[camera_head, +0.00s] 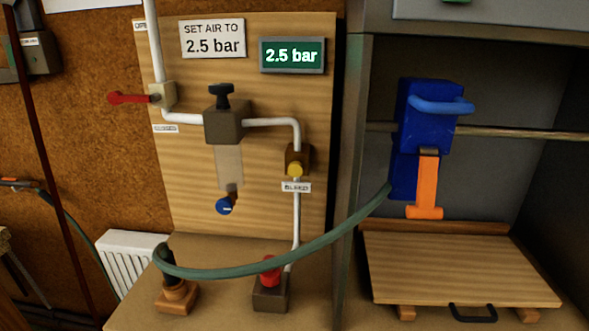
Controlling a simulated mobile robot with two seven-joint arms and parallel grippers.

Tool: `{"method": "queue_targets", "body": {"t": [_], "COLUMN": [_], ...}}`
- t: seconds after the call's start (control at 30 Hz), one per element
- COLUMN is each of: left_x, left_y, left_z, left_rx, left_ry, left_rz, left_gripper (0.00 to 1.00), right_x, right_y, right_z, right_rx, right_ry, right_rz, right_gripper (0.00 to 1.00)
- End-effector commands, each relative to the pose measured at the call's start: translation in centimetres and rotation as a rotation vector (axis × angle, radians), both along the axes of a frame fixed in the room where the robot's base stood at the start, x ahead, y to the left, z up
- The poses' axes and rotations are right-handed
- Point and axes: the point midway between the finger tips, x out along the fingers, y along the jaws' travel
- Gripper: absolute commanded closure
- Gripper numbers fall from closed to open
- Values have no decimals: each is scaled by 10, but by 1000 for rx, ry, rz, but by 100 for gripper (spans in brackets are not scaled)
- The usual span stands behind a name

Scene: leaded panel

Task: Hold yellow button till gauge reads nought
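The yellow button (295,170) sits on a small brown block on the white pipe, above a label that appears to read "BLEED". Nothing touches it, and I cannot tell whether it is pressed in. The gauge (292,56) is a green display at the top right of the wooden board and reads 2.5 bar. Neither of my grippers is in view.
A sign (212,39) says set air to 2.5 bar. A red lever (129,98), a black-knobbed regulator (223,122) and a red button (270,268) are nearby. A green hose (290,252) arches across the front to a blue tool (425,125).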

Motion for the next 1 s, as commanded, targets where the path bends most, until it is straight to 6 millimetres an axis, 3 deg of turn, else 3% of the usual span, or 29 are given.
{"method": "queue_targets", "body": {"t": [0.2,1.0], "left_x": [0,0], "left_y": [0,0], "left_z": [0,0], "left_rx": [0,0], "left_ry": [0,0], "left_rz": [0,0], "left_gripper": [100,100], "right_x": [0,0], "right_y": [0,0], "right_z": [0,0], "right_rx": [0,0], "right_ry": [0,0], "right_rz": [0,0], "right_gripper": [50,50]}}
